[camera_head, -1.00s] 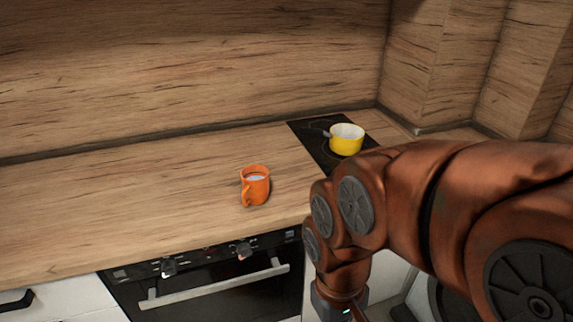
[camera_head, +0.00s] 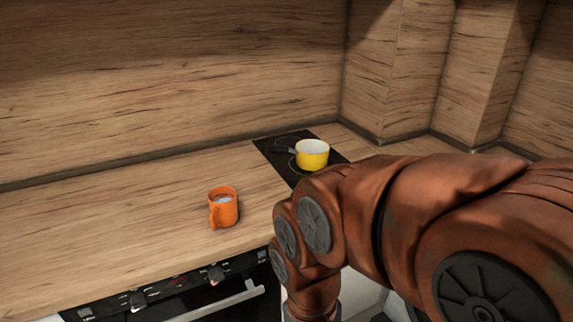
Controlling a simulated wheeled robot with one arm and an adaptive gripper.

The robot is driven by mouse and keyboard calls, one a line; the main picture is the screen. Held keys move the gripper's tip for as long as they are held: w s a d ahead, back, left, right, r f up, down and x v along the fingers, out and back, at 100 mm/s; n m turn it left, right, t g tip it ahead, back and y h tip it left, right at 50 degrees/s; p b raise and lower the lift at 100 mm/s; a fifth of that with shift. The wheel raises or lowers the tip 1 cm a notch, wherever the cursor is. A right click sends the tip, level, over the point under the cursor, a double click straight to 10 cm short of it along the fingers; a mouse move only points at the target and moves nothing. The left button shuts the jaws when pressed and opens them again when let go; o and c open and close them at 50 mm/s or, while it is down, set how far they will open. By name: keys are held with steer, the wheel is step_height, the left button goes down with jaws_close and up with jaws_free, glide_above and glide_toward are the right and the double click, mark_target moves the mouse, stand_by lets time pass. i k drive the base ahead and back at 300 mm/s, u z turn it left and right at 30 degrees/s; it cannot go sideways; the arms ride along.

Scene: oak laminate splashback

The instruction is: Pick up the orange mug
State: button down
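The orange mug (camera_head: 229,212) stands upright on the wooden counter, near its front edge and left of the hob. Its handle points to the front left, and something pale shows inside it. My copper-coloured arm reaches in from the right and bends down in front of the counter, to the right of the mug. My gripper is below the picture's lower edge and out of view. Nothing touches the mug.
An oven (camera_head: 190,294) with knobs and a bar handle is below the counter (camera_head: 110,222). The counter left of the mug is clear. A wood splashback closes the back.

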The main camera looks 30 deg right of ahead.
mark_target(221, 212)
steer(key=z, duration=1.6)
steer(key=k, duration=0.95)
steer(key=u, duration=1.75)
steer(key=i, duration=1)
steer(key=z, duration=0.1)
